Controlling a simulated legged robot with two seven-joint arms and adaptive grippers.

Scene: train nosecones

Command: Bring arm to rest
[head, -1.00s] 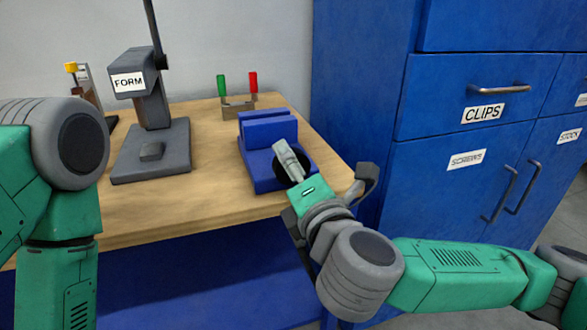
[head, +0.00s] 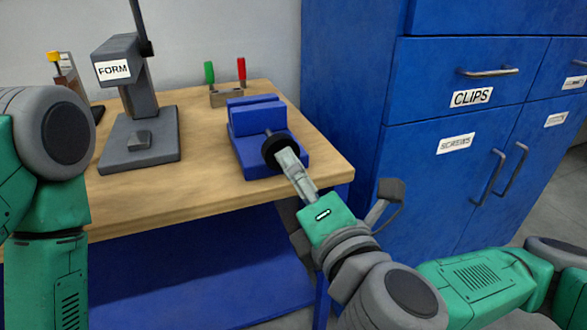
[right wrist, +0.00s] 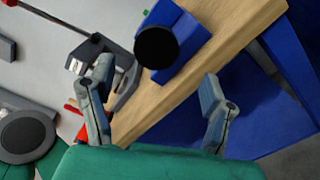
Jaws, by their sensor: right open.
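My right gripper (head: 290,168) is in front of the blue vise (head: 243,150) at the workbench's right front corner. In the right wrist view its two fingers (right wrist: 158,85) are spread wide with nothing between them. The vise's round black end (right wrist: 156,47) faces the gripper, beyond the fingertips and apart from them. In the head view the fingers overlap part of this black end (head: 275,147). My left arm shows at the left edge of the head view; its gripper is out of view.
The wooden workbench (head: 205,200) carries a grey press labelled FORM (head: 140,140) and a small block with green and red handles (head: 226,97). A blue cabinet (head: 345,100) with CLIPS and SCREWS labels stands to the right, close to my right arm. Floor shows at far right.

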